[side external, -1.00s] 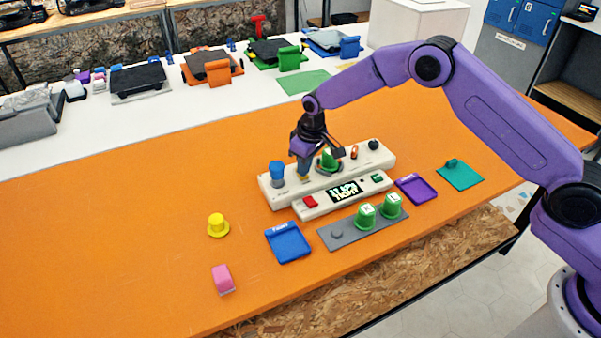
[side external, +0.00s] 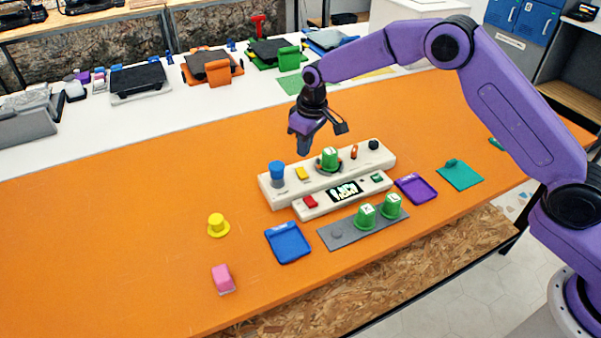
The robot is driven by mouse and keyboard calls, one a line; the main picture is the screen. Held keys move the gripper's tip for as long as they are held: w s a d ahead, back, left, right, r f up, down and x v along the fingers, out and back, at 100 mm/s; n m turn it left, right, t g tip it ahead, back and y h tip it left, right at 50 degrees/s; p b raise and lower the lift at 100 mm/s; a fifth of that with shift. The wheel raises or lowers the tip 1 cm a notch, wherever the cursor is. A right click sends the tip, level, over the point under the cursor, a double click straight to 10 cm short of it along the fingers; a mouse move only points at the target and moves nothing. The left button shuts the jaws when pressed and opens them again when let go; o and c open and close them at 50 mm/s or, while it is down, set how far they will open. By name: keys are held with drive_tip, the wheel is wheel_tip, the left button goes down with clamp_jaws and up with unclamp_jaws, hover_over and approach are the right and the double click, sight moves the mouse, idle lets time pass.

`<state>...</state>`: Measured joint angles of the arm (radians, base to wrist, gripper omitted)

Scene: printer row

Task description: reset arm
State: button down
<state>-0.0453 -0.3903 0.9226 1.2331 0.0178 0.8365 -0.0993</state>
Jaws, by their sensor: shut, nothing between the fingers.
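My gripper (side external: 304,150) is shut and empty. It hangs pointing down above the back edge of the beige console (side external: 272,199), clear of it. The console carries a blue cylinder (side external: 277,170), a yellow block (side external: 302,174), a green cup-shaped piece (side external: 329,158) in a dark round seat, a small orange piece (side external: 354,152) and a black knob (side external: 373,145). A lower front panel has a red button (side external: 310,202), a small display (side external: 343,191) and a green button (side external: 377,178).
In front are a grey plate (side external: 345,240) with two green cups (side external: 365,216), a blue tray (side external: 288,245), a purple tray (side external: 416,189) and a teal plate (side external: 460,175). A yellow piece (side external: 218,225) and pink block (side external: 223,279) lie left. The orange table (side external: 120,230) is mostly clear at left.

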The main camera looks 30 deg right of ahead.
drive_tip(key=shift+r, duration=0.25)
idle(0.3)
drive_tip(key=s+d+r+n, duration=0.15)
drive_tip(key=s+r, duration=0.35)
drive_tip(key=s, duration=0.5)
drive_tip(key=s+d+r+n, duration=0.15)
drive_tip(key=s+r, duration=0.35)
drive_tip(key=s, duration=0.5)
drive_tip(key=s+d+n, duration=0.1)
drive_tip(key=s+d, duration=0.3)
drive_tip(key=s, duration=0.4)
drive_tip(key=s+d+r+n+g, duration=0.1)
drive_tip(key=s+d, duration=0.4)
drive_tip(key=s, duration=0.3)
drive_tip(key=s+d+n, duration=0.1)
drive_tip(key=s+d, duration=0.4)
drive_tip(key=s, duration=0.2)
drive_tip(key=shift+s+d+r+n, duration=0.15)
drive_tip(key=shift+s+n, duration=0.15)
drive_tip(key=shift+s, duration=0.1)
